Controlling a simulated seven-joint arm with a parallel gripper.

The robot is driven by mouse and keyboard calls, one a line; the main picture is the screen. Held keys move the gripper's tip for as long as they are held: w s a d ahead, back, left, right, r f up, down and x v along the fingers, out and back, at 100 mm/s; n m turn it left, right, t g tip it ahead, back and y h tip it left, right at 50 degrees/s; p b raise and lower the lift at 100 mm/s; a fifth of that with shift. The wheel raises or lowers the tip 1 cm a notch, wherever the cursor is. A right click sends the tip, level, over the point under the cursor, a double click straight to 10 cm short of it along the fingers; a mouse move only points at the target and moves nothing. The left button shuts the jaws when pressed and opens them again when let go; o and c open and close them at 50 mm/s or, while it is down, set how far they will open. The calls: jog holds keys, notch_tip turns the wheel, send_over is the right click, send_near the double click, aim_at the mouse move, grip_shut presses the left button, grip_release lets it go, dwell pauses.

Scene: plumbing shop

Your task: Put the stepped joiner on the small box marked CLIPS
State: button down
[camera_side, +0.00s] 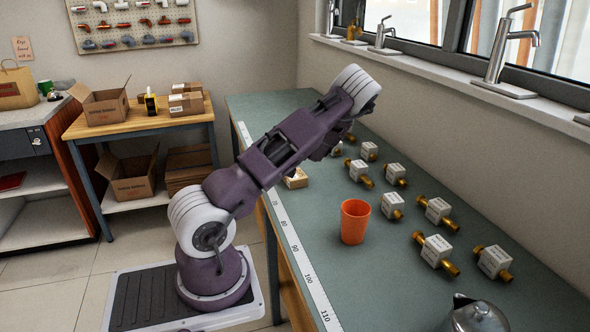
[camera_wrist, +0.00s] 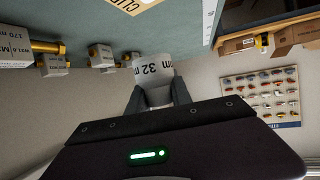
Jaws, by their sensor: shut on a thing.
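My gripper (camera_wrist: 154,97) is shut on a pale, rounded piece, the stepped joiner (camera_wrist: 152,72), which carries a label reading "32 m". The joiner stands out past the fingertips; its step is not clear in the wrist view. The small cardboard box marked CLIPS (camera_wrist: 132,4) shows at the top edge of the wrist view, partly cut off, with the joiner apart from it in the picture. In the side view a small cardboard box (camera_side: 297,179) sits on the green bench by the ruler, partly behind my arm. My gripper is mostly hidden behind my arm there.
Several brass fittings with white labelled blocks (camera_side: 438,249) stand along the green bench (camera_side: 390,290). An orange cup (camera_side: 354,222) stands near the middle, and a metal pot (camera_side: 474,316) at the near end. Taps (camera_side: 505,60) line the window sill. A wooden table (camera_side: 140,124) holds cartons.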

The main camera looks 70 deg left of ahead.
notch_tip(320, 180, down, 7)
jog(key=shift+r, duration=0.1)
jog(key=c, duration=1.2)
grip_release()
jog(key=shift+o, duration=0.2)
